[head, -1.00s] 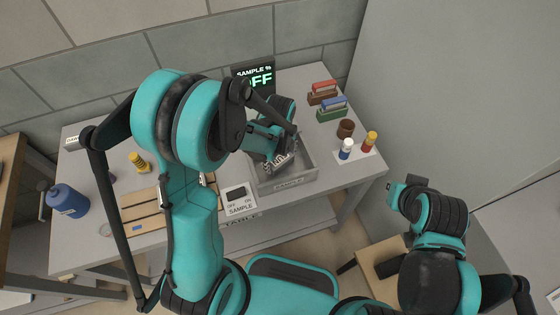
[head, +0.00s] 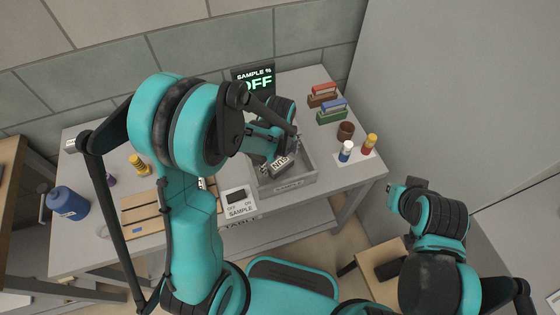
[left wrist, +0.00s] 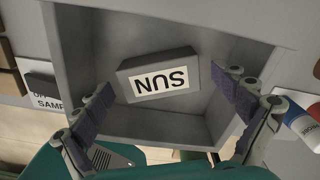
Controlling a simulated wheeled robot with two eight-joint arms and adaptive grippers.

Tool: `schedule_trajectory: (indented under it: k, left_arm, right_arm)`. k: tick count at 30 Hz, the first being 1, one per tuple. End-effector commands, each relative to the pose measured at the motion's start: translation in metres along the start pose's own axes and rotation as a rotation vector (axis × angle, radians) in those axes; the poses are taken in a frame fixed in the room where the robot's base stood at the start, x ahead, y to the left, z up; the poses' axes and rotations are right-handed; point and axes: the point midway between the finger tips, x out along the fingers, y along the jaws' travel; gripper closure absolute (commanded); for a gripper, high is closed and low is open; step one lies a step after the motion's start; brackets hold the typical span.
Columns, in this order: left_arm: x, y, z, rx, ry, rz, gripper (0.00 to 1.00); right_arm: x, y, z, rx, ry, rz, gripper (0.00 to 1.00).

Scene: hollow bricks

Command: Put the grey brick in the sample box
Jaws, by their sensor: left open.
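In the head view, the brick's label (head: 281,163) shows below my left gripper (head: 274,158), inside the box (head: 290,186). My left gripper is open, with one finger on each side of the brick; gaps show between the pads and the brick. My right arm is at the right of the head view, but its gripper cannot be made out.
A switch panel (head: 238,201) stands left of the box, and a display reading OFF (head: 254,80) behind it. Right of the box are a brown cup (head: 345,131) and small bottles (head: 369,143). Red and blue-green stamp-like blocks (head: 331,112) stand behind. A blue bottle (head: 67,201) is far left.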

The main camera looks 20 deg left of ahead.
Motion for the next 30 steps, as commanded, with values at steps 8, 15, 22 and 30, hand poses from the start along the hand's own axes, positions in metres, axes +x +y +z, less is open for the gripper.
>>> schedule_trajectory:
  k: [8, 15, 22, 30]
  left_arm:
    - [-0.065, 0.001, 0.0, 0.0, 0.0, 0.0, 0.02]
    - [-0.102, 0.0, 0.0, 0.0, 0.0, 0.0, 0.02]
    - [-0.122, 0.007, 0.0, -0.114, -0.014, -0.03, 0.02]
    - [-0.169, 0.041, -0.005, -0.735, -0.033, -0.217, 0.02]
  right_arm:
    - [-0.019, 0.0, -0.014, 0.0, 0.0, 0.0, 1.0]
    - [-0.028, 0.0, -0.02, 0.0, 0.0, 0.0, 1.0]
    - [-0.029, 0.0, -0.02, 0.0, 0.0, 0.0, 1.0]
    - [-0.028, 0.0, -0.02, 0.0, 0.0, 0.0, 1.0]
